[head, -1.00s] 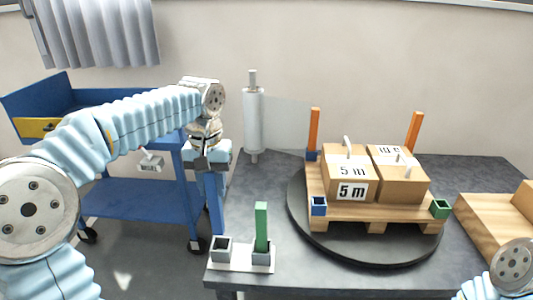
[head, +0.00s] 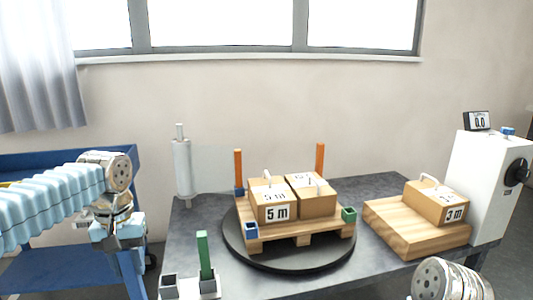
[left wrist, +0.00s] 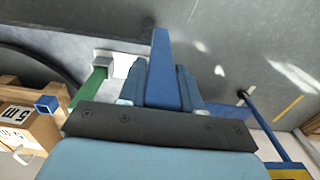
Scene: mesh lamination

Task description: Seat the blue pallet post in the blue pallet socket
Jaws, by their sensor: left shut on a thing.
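My left gripper (head: 130,247) is shut on the blue pallet post (head: 132,277), which hangs down from it, left of the two-cell post holder. The post (left wrist: 161,65) also shows between the fingers in the left wrist view. The blue pallet socket (head: 252,230) is an open square cup at the pallet's front left corner, empty and well to the right of my left gripper. It shows at the left edge of the left wrist view (left wrist: 47,104). The post's lower end is cut off in the head view. My right gripper is out of view.
The pallet (head: 305,238) stands on a black turntable (head: 260,262) with two boxes and two orange posts. A green socket (head: 348,214) is at its front right corner. The holder (head: 209,288) carries a green post (head: 204,255). A blue cart (head: 85,263) stands left.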

